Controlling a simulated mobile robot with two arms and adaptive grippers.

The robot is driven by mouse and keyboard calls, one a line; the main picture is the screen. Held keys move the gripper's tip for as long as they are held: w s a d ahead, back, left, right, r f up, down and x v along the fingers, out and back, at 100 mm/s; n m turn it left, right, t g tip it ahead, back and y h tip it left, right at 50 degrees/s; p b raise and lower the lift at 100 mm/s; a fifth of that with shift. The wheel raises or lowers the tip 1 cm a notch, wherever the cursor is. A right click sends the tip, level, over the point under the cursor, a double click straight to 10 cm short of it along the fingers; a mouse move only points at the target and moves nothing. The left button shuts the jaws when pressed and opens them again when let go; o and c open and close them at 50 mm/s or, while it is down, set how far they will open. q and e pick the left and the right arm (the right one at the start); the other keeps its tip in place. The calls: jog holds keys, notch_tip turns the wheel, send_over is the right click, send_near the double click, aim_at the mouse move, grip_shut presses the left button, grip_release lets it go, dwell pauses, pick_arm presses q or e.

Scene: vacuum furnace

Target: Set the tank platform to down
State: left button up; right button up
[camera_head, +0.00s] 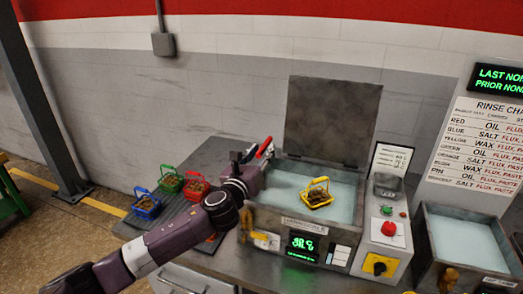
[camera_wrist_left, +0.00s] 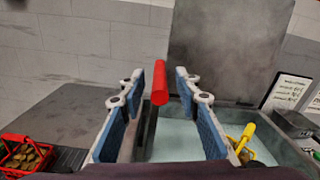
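The tank (camera_head: 345,215) stands on the bench with its grey lid (camera_head: 330,118) raised. It holds pale liquid and a yellow-handled basket (camera_head: 318,194) of brown parts; the platform under the basket is not clearly visible. A red lever handle (camera_head: 265,147) sticks up at the tank's left rear. In the left wrist view the red handle (camera_wrist_left: 160,82) stands between the fingertips of my left gripper (camera_wrist_left: 159,90), apart from both blue-padded fingers. My left gripper (camera_head: 250,158) is open at the handle in the head view. My right gripper is out of view.
Green (camera_head: 168,181), red (camera_head: 196,187) and blue (camera_head: 146,205) baskets stand on the bench left of my arm. A control box (camera_head: 384,235) with a red button and yellow knob is right of the tank. A second tank (camera_head: 465,240) stands farther right.

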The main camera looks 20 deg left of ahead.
pick_arm(q)
jog(key=shift+c, duration=0.4)
grip_shut()
notch_tip(320, 180, down, 4)
jog(key=shift+r+b, duration=0.1)
jog(key=shift+b, duration=0.95)
jog(key=shift+o, duration=0.4)
grip_release()
jog(key=shift+r, duration=0.1)
